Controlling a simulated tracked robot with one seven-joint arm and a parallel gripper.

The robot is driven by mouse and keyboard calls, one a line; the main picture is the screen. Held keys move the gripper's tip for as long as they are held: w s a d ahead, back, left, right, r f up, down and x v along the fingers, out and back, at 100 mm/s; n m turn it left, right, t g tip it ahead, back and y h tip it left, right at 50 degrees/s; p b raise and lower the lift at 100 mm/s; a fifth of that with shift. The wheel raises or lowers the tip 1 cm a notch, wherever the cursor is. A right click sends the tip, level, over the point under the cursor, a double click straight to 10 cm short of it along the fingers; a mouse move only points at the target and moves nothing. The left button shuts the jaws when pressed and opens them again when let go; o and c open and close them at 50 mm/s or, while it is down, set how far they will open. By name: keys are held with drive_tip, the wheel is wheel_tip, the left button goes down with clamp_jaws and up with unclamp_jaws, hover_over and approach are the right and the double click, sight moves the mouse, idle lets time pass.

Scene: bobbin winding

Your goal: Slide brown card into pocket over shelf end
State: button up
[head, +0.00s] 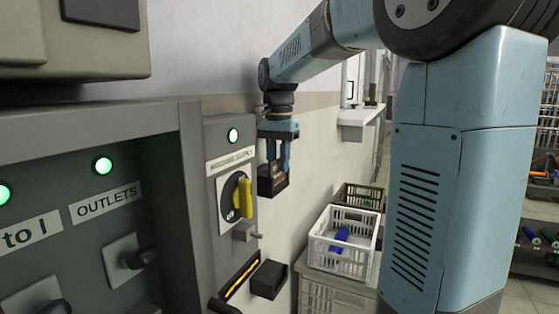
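My gripper (279,167) points down beside the grey switch cabinet. Its two blue fingers show a gap between them, and their tips reach a small dark holder (265,188) in front of the pale wall. Something brownish (277,180) shows at the holder, between and below the fingertips. It is too small and dark to tell whether it is the brown card, or whether the fingers grip it. A white shelf (360,116) juts from the wall farther back. I cannot make out a pocket over its end.
The cabinet (190,160) has a yellow rotary handle (245,198) close to my gripper. A black open box (269,279) sits lower. A white crate (323,258) with a blue item and a brown crate (361,195) stand right of it. My arm blocks the right middle.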

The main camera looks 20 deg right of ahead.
drive_tip(key=shift+o, duration=0.7)
wheel_tip(320, 180, up, 14)
drive_tip(key=shift+d, duration=0.15)
drive_tip(key=s+f+n+t, duration=0.5)
drive_tip(key=s+f+n, duration=0.4)
drive_tip(key=s+f, duration=1.2)
drive_tip(key=shift+s+t, duration=0.3)
drive_tip(key=shift+s, duration=0.6)
